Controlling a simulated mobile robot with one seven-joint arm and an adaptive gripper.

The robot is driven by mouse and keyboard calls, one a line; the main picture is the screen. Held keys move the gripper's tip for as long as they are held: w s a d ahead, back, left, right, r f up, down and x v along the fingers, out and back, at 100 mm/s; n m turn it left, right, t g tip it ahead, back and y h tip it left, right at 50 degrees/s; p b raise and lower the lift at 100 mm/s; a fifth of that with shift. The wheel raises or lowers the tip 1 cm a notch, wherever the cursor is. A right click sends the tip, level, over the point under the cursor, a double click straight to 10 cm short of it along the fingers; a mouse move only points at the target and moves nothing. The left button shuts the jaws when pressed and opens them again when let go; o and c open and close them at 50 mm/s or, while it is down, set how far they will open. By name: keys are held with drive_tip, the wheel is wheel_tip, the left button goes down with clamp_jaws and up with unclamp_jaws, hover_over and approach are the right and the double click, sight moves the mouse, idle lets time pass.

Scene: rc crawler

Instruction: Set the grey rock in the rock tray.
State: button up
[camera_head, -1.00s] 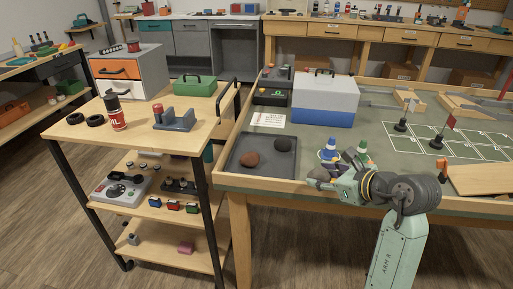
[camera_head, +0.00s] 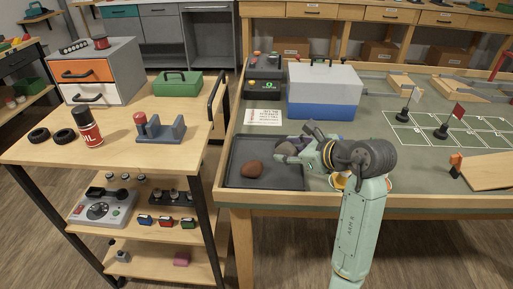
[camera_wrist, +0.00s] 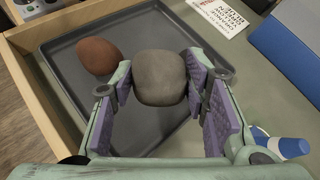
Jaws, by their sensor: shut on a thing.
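The grey rock (camera_wrist: 159,78) sits between the two purple-padded fingers of my gripper (camera_wrist: 163,95) in the wrist view. The pads press on its left and right sides. In the head view my gripper (camera_head: 284,150) is over the right part of the dark rock tray (camera_head: 238,152), and the grey rock is hidden there. The tray also shows in the wrist view (camera_wrist: 72,98), beneath the rock. I cannot tell whether the rock touches the tray floor. A brown rock (camera_head: 252,169) lies in the tray, left of the gripper; it also shows in the wrist view (camera_wrist: 99,55).
A wooden rim (camera_head: 300,204) edges the table in front of the tray. A blue and white cone (camera_wrist: 283,146) is close right of my gripper. A wooden cart (camera_head: 120,150) stands left.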

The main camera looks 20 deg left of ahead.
drive_tip(key=p, duration=0.4)
hover_over(253, 150)
drive_tip(key=shift+d+f, duration=0.1)
drive_tip(key=shift+f, duration=0.45)
drive_tip(key=shift+w+f, duration=0.1)
drive_tip(key=shift+f, duration=1.9)
drive_tip(key=o, duration=1.3)
